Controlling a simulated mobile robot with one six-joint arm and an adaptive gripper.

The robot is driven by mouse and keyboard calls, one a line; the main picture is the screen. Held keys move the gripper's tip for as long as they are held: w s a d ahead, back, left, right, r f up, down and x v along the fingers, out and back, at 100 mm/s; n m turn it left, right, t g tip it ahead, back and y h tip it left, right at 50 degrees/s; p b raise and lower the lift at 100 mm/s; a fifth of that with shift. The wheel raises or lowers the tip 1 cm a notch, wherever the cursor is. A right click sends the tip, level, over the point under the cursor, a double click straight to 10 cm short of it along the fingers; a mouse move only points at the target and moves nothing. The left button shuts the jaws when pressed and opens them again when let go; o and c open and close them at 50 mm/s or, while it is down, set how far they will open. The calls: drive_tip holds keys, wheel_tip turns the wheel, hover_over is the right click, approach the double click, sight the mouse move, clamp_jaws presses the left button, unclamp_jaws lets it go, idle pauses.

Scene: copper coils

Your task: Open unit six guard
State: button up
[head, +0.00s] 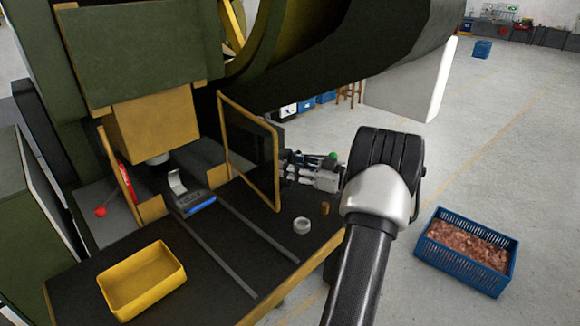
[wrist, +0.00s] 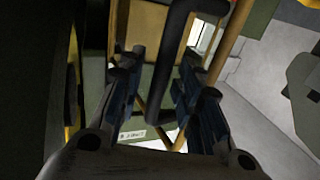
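The guard (head: 273,172) is a yellow-framed dark panel on the right side of the green machine. It stands upright at an angle over the dark bench. My gripper (head: 292,168) is just right of the guard's outer face, partly hidden by its frame. In the wrist view, a dark bent bar (wrist: 167,88), looking like the guard's handle, runs between the two fingers of my gripper (wrist: 158,108). The fingers are apart, with a visible gap to the bar on the left side. The guard's yellow frame (wrist: 222,55) shows just right of the bar.
On the bench (head: 85,265) are a yellow tray (head: 145,285), a blue device (head: 197,203), a pale ring (head: 302,225) and a small tan cylinder (head: 325,208). A blue crate of copper pieces (head: 447,265) stands on the floor at right. Open floor lies beyond.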

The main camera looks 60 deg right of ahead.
drive_tip(key=shift+s, duration=0.1)
drive_tip(key=s+d, duration=0.1)
drive_tip(key=s, duration=1)
drive_tip(key=shift+s+d, duration=0.25)
drive_tip(key=shift+s, duration=0.15)
drive_tip(key=shift+r, duration=0.1)
